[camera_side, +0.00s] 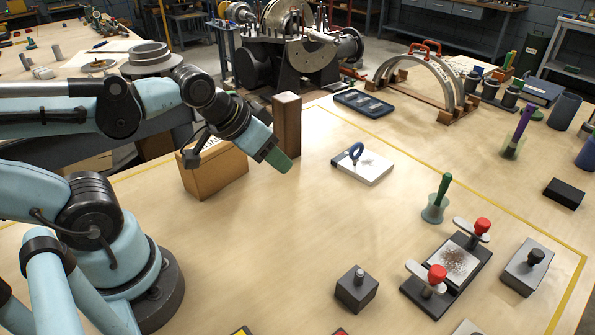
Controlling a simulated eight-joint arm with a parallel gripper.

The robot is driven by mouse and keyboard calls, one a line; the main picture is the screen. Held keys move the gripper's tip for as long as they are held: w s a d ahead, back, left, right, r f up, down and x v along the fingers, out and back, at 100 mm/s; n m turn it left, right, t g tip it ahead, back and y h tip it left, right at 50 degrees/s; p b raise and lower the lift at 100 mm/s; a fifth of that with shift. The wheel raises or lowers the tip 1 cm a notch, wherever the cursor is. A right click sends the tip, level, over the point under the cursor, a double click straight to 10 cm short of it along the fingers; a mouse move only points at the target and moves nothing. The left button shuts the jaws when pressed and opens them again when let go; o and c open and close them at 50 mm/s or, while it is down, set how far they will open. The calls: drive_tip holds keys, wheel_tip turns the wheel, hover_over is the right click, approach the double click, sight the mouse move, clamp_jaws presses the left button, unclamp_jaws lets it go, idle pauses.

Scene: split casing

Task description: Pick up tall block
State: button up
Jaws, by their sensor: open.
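The tall block (287,112) is a dark brown wooden post with a lighter top. It stands upright on the wooden table, just behind and right of my gripper in the picture. My gripper (279,161) points down and to the right, with green at its tip. It overlaps the lower left part of the block in this view. The jaws are open, and nothing is seen held in them. I cannot tell whether they touch the block or only pass in front of it.
A tan box (215,172) stands close left of the block, under my arm. A blue-grey tray (364,104) is behind. A clamp fixture (410,292) stands at the front right.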

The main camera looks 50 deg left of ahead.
idle(0.4)
drive_tip(key=o, duration=0.9)
drive_tip(key=shift+w, duration=0.1)
drive_tip(key=n+g+y, duration=0.7)
drive_tip(key=n+y, duration=0.6)
drive_tip(key=n, duration=0.5)
approach(291, 101)
drive_tip(key=x, duration=0.3)
drive_tip(key=shift+y, duration=0.3)
drive_tip(key=x, duration=0.6)
drive_tip(key=shift+w+f, duration=0.1)
drive_tip(key=shift+f, duration=0.1)
drive_tip(key=shift+w+x, duration=0.2)
drive_tip(key=shift+x, duration=2.55)
